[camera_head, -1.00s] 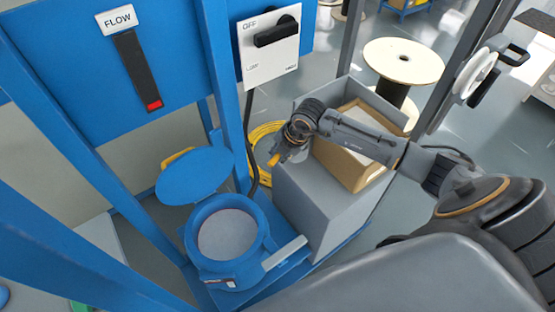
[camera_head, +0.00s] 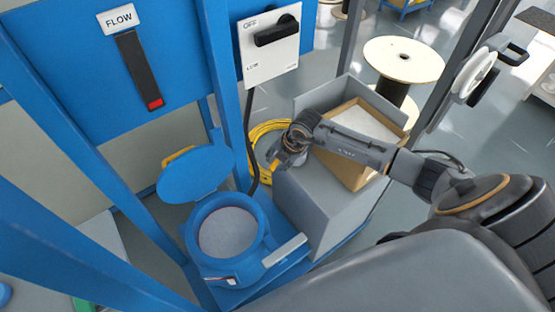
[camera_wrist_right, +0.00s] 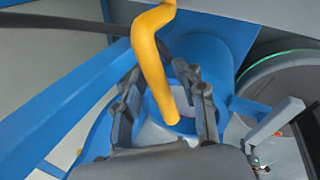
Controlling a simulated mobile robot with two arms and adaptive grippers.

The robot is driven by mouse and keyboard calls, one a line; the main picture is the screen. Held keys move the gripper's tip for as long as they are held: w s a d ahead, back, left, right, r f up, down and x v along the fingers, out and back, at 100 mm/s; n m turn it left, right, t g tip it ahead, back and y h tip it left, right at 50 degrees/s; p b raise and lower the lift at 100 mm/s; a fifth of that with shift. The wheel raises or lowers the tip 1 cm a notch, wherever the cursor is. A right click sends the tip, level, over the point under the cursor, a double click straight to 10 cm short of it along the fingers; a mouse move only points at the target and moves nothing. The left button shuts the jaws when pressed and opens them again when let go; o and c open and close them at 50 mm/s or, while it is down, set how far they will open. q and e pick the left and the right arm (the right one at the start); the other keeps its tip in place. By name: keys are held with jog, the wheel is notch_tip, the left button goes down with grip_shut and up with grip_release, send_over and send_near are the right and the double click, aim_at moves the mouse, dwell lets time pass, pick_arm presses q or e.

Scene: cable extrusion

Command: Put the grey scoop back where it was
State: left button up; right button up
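My right gripper (camera_head: 282,158) is over the left side of the grey bin, to the right of the blue hopper. In the right wrist view its two dark fingers (camera_wrist_right: 165,95) stand on either side of a bent yellow bar (camera_wrist_right: 153,65). I cannot tell whether they press on it. A small yellow part also shows at the gripper in the head view (camera_head: 275,164). I cannot make out a grey scoop bowl, nor tell whether the yellow bar belongs to it. My left gripper is out of view.
The open blue hopper (camera_head: 193,243) holds pale material, with its round lid (camera_head: 195,174) raised behind. The grey bin (camera_head: 315,205) holds a cardboard box (camera_head: 343,168) with pale contents. A black cable (camera_head: 249,135) hangs between hopper and bin. Blue posts (camera_head: 222,80) stand left.

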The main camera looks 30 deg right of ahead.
jog(key=v, duration=1.2)
jog(key=shift+r+b, duration=0.15)
jog(key=shift+b, duration=0.25)
